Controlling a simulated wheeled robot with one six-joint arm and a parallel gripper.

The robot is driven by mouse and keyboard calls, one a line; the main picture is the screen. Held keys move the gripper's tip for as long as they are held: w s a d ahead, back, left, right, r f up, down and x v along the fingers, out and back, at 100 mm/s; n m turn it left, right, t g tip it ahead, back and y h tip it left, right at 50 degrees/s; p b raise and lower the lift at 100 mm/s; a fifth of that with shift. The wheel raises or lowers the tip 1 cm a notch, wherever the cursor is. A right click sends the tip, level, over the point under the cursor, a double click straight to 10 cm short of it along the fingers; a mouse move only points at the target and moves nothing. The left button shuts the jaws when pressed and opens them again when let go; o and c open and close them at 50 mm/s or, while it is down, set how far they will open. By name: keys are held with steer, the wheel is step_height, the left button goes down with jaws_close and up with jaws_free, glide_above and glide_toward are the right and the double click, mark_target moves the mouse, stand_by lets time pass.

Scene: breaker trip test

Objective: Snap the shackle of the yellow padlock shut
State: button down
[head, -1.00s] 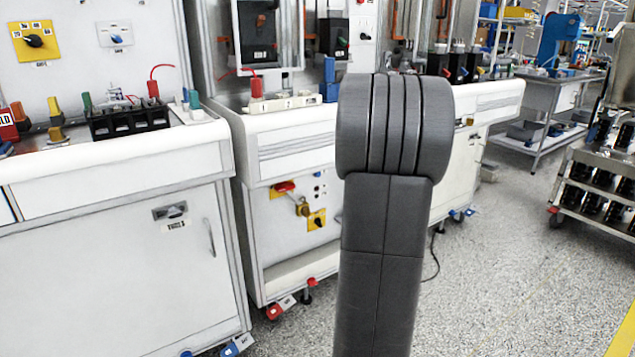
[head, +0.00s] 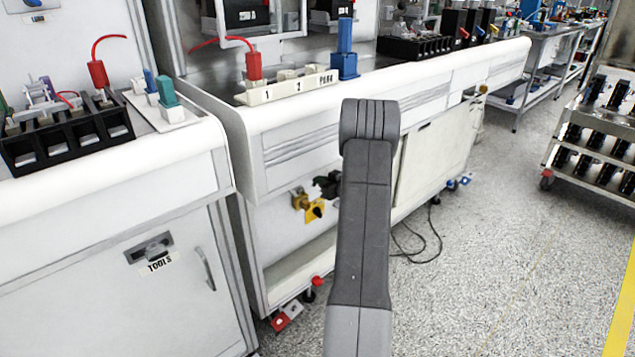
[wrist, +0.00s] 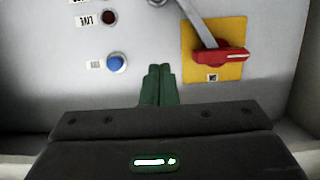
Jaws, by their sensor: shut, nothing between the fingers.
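The small yellow-brass padlock (head: 299,199) hangs on the lower front panel of the middle bench in the head view. My dark gripper (head: 318,182) is just above and right of it, partly behind my arm; contact cannot be told. In the wrist view my green fingers (wrist: 158,70) are together and empty, in front of the grey panel. A red handle (wrist: 222,56) on a yellow plate (wrist: 198,68) is to their right. A grey bar (wrist: 196,20), seemingly the shackle, runs from the handle out of the top edge. The padlock's body does not show there.
A yellow plate with a black knob (head: 315,210) is right below the padlock. A blue button (wrist: 116,63) and a dark red lamp (wrist: 109,18) sit left of my fingers. The bench top (head: 270,112) overhangs the panel.

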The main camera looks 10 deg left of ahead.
steer(key=w+a+f+b, duration=0.1)
steer(key=a, duration=0.1)
steer(key=w+a+f+b, duration=0.1)
steer(key=w+a+f, duration=0.1)
steer(key=w+a+f+b, duration=0.1)
steer(key=a, duration=0.1)
steer(key=shift+w+a+f, duration=0.1)
steer(key=shift+w+f, duration=0.25)
steer(key=shift+w, duration=0.05)
steer(key=shift+f+b, duration=0.5)
steer(key=shift+f, duration=0.2)
